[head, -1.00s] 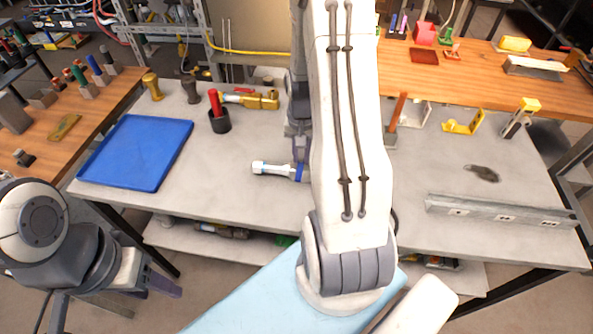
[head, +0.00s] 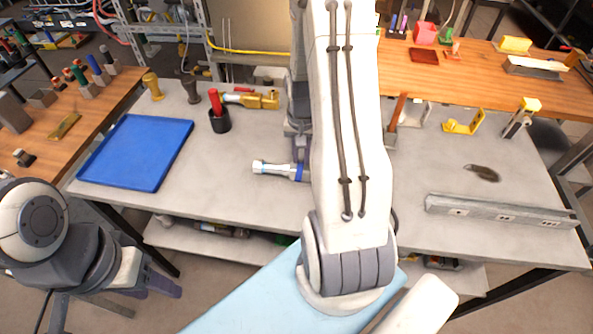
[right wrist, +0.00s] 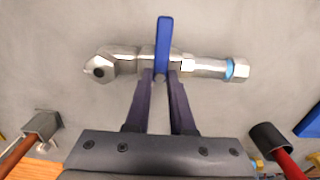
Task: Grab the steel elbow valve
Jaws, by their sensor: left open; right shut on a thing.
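The steel elbow valve (right wrist: 210,65) lies across the upper middle of the right wrist view. It has a blue lever (right wrist: 164,45), a bent hex end at left and a blue ring near its right end. In the head view the straight end of the valve (head: 272,168) shows beside my right arm, which hides the rest. My right gripper (right wrist: 161,76) is shut on the valve's middle, by the lever. I cannot tell whether the valve touches the table. My left gripper (head: 155,302) is open and empty at lower left, away from the table top.
A blue tray (head: 137,152) lies on the grey table (head: 235,195) at left. A black cup with a red-handled tool (head: 218,118) stands behind the valve. A grey slotted rail (head: 500,212) lies at right. The table between tray and valve is clear.

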